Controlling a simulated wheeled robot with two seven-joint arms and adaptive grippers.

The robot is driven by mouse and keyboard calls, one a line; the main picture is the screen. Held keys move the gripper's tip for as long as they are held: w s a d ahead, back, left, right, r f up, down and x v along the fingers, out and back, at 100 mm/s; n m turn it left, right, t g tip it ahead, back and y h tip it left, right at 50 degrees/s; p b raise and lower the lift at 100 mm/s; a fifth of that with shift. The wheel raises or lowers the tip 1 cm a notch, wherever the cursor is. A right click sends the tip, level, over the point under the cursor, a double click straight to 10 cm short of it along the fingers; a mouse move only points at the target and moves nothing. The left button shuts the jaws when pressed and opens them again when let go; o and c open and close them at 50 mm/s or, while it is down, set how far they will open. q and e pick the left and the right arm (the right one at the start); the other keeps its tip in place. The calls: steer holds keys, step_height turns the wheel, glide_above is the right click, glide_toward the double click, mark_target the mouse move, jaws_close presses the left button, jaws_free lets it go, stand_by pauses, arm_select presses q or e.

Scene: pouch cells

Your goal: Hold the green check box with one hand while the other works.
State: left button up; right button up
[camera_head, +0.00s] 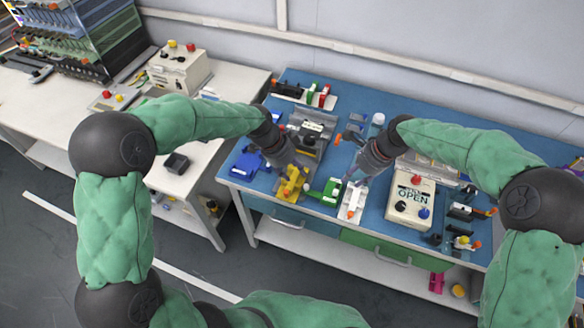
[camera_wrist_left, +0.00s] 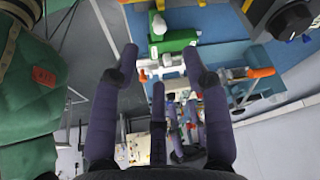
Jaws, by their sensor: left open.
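The green check box (camera_head: 327,191), with a white part beside it, sits near the front edge of the blue table. In the left wrist view the green box (camera_wrist_left: 174,43) lies beyond the two dark fingers, between their tips and apart from them. My right gripper (camera_head: 357,178) is low over a white fixture (camera_head: 351,203), right of the green box. Its fingertips are too small to read.
A yellow fixture (camera_head: 291,184) stands left of the green box, and a blue one (camera_head: 246,163) farther left. A pale box marked OPEN (camera_head: 408,206) stands to the right. A grey machine (camera_head: 310,126) is behind. The table is crowded, with little free room.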

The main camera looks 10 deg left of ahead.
mark_target(306, 186)
arm_select(q)
steer(key=x, duration=1)
steer(key=shift+d+f, duration=0.1)
steer(key=shift+f, duration=0.05)
jaws_close()
